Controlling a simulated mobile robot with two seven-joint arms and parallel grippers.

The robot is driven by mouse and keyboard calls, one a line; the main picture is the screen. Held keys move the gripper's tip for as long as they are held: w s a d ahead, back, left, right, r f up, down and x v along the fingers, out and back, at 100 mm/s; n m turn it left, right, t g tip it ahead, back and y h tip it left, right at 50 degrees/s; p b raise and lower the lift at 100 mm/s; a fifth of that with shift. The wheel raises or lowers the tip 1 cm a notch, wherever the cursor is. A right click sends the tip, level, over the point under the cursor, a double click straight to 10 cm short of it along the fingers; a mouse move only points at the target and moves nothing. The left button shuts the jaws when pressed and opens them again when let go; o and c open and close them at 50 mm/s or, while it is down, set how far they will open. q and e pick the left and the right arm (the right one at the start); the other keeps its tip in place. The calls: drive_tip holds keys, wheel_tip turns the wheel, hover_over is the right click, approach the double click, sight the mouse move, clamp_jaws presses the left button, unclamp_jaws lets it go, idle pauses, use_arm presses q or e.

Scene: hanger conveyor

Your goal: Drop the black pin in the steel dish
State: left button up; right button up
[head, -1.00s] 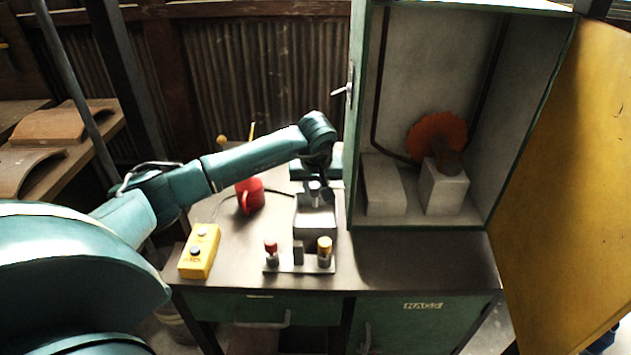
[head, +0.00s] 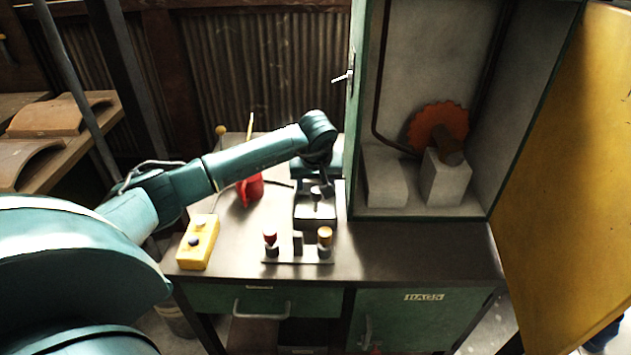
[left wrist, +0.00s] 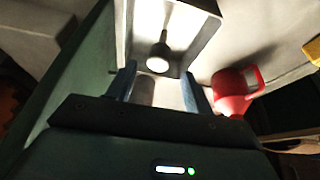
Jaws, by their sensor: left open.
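The steel dish (head: 301,212) is a grey open box near the middle of the bench; it also fills the top of the left wrist view (left wrist: 205,35). A pin (head: 317,208) with a dark shaft and a glaring pale end is in the dish; in the left wrist view the pin (left wrist: 158,62) lies beyond the fingertips. It seems to be the black pin, though glare hides its true colour. My left gripper (left wrist: 160,80) is open above the dish, its fingers apart from the pin. A grey cylinder shape shows between the fingers, unclear. My right gripper is out of view.
A rack (head: 298,260) with a red-topped pin (head: 270,239) and an orange-topped pin (head: 324,238) stands in front of the dish. The open cabinet (head: 420,212) stands right.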

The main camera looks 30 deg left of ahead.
use_arm(q)
drive_tip(key=v, duration=1.3)
drive_tip(key=shift+b, duration=0.4)
